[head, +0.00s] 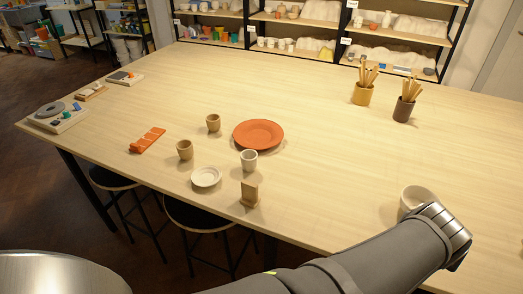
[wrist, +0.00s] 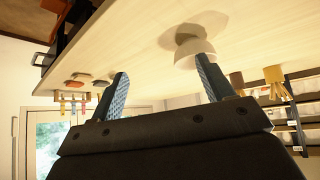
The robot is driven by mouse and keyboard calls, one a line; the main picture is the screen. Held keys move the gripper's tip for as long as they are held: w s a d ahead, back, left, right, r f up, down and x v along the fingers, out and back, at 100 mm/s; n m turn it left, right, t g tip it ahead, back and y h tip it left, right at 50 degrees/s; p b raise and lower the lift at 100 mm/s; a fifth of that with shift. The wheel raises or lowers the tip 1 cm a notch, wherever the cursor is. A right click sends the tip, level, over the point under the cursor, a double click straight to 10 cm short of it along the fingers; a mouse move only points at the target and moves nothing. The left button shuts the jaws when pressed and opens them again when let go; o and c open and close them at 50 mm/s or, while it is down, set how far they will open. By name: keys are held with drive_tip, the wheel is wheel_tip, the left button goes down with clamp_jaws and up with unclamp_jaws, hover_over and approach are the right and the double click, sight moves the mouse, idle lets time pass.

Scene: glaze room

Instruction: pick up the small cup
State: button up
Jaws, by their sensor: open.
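Several small cups stand upright on the table: a tan cup (head: 213,122), another tan cup (head: 185,150) and a white cup (head: 249,160). A larger cream vessel (head: 415,197) stands at the right, partly hidden behind my arm. I cannot tell which cup the task means. In the wrist view my gripper (wrist: 162,70) is open, its two blue-grey fingers wide apart with nothing between them. A pale rounded vessel (wrist: 192,32) shows beyond the right fingertip, apparently the cream one. In the head view the fingers are hidden by my arm.
An orange plate (head: 258,134), a small white dish (head: 206,177) and a wooden block (head: 250,192) stand near the cups. A yellow pot (head: 362,94) and a brown pot (head: 404,109) hold sticks at the back right. The table's middle right is clear.

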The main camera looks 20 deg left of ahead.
drive_tip(key=w+d+r+n, duration=0.2)
drive_tip(key=w, duration=0.7)
drive_tip(key=w+a+r+n+y, duration=0.1)
drive_tip(key=w+a+n+y, duration=0.55)
drive_tip(key=a, duration=0.85)
drive_tip(key=n+g, duration=0.5)
drive_tip(key=n, duration=0.1)
hover_over(250, 169)
drive_tip(key=x, duration=0.2)
drive_tip(key=d+x, duration=0.1)
drive_tip(key=x, duration=0.5)
drive_tip(key=shift+s+d+f, duration=0.2)
drive_tip(key=shift+f, duration=0.25)
drive_tip(key=shift+w+x, duration=0.2)
drive_tip(key=shift+x, duration=1.2)
drive_tip(key=shift+w+x, duration=0.2)
drive_tip(key=shift+x, duration=1.2)
drive_tip(key=shift+r, duration=0.15)
drive_tip(key=shift+c, duration=0.4)
